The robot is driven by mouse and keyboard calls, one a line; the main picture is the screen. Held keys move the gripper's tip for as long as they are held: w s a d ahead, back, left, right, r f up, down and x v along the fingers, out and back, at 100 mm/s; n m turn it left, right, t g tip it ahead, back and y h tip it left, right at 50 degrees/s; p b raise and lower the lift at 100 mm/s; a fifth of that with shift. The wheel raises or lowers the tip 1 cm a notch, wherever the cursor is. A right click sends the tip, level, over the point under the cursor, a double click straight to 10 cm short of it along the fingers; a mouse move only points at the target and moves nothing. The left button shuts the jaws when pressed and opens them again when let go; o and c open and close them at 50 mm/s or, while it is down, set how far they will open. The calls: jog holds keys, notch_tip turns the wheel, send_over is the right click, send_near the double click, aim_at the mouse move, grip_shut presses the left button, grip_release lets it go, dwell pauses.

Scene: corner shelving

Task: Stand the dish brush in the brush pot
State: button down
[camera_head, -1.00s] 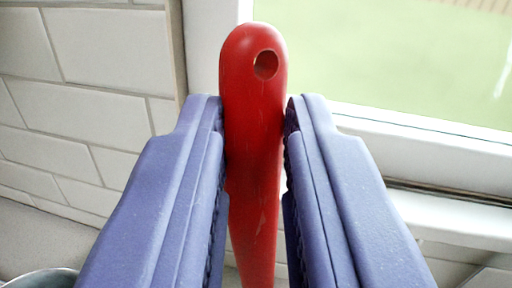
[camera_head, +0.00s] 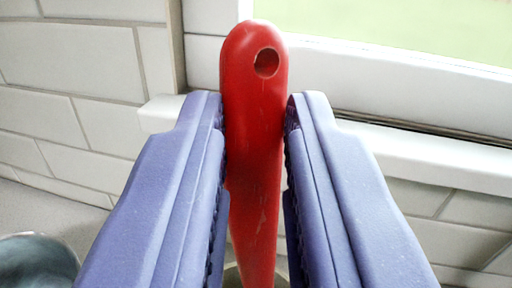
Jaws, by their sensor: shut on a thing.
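The dish brush (camera_head: 256,165) shows as a red handle with a round hole near its upper end, roughly upright in the picture. My gripper (camera_head: 254,108) is shut on this handle, one blue-violet finger on each side. The brush head is out of view below. A round container with a light rim and a dark teal-grey inside (camera_head: 36,262) stands at the lower left, cut off by the frame. A small part of a pale curved edge (camera_head: 231,276) shows behind the low part of the handle. I cannot tell which of these is the brush pot.
A white tiled wall (camera_head: 75,75) is behind on the left. A window with a white frame and sill (camera_head: 420,150) is at the right, with more tiles below it. A grey counter (camera_head: 40,215) shows at the left, clear behind the round container.

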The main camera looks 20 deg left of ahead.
jog(key=c, duration=0.9)
grip_release()
jog(key=p+v, duration=0.1)
jog(key=v, duration=0.6)
jog(key=shift+s+d, duration=0.2)
jog(key=shift+s, duration=0.15)
jog(key=d+r+m+h, duration=0.2)
jog(key=d+r+h, duration=0.15)
jog(key=r, duration=0.65)
jog(key=d+r+m+h, duration=0.15)
jog(key=d+r, duration=0.25)
jog(key=r, duration=0.6)
jog(key=s+d+r+h, duration=0.1)
jog(key=s+r, duration=0.5)
jog(key=s+d+r+m+g, duration=0.1)
jog(key=s+r, duration=0.6)
jog(key=s+d+r+m+h, duration=0.1)
jog(key=s+d+r, duration=0.1)
jog(key=s+r, duration=0.5)
jog(key=shift+s+g+h, duration=0.15)
jog(key=shift+g+h, duration=0.15)
jog(key=shift+g, duration=0.1)
